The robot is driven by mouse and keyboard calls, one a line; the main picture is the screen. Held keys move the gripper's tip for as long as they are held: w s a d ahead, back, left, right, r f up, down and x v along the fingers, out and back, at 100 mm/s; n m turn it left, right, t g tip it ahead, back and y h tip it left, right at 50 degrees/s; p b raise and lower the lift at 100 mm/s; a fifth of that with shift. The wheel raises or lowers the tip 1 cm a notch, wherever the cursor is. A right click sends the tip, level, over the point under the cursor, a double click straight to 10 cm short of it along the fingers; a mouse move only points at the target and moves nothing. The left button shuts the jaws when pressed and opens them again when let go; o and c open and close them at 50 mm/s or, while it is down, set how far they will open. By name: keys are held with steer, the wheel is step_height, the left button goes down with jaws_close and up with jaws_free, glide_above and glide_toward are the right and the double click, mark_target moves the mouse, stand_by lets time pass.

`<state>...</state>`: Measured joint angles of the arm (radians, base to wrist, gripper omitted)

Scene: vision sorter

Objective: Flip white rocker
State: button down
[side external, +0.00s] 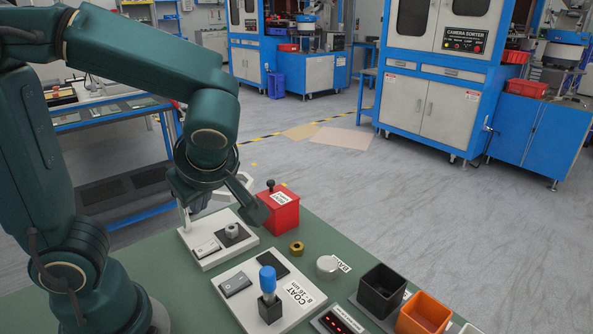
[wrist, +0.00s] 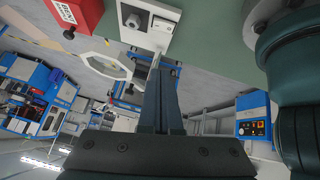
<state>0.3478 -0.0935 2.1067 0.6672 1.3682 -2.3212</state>
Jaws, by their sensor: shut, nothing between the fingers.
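The white rocker (side external: 206,248) sits on a white panel (side external: 215,261) at the far left of the green bench. A grey knob (side external: 232,230) on a dark plate is beside it. In the wrist view the rocker (wrist: 163,24) shows near the top, right of the knob (wrist: 132,21). My gripper (side external: 186,226) is shut and empty, its thin tip pointing down by the panel's back left edge. In the wrist view the closed fingers (wrist: 156,62) point at the panel's edge, close to the rocker. I cannot tell whether they touch the panel.
A red box (side external: 281,212) stands right of the panel. A nearer white panel holds a dark rocker (side external: 236,286) and a blue-topped lever (side external: 268,284). A brass ring (side external: 297,248), black bin (side external: 381,291) and orange bin (side external: 424,314) lie to the right. A white octagonal ring (wrist: 107,66) is near my gripper.

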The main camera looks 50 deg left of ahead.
steer(key=shift+w+d+f+m+y, duration=0.75)
steer(key=shift+w+d, duration=0.1)
steer(key=shift+w, duration=0.1)
glide_above(212, 239)
steer(key=s+d, duration=0.1)
steer(key=d, duration=0.2)
step_height(212, 239, down, 7)
steer(key=shift+r, duration=0.1)
step_height(212, 239, down, 2)
steer(key=shift+w, duration=0.1)
steer(key=shift+w+f, duration=0.2)
steer(key=shift+f, duration=0.9)
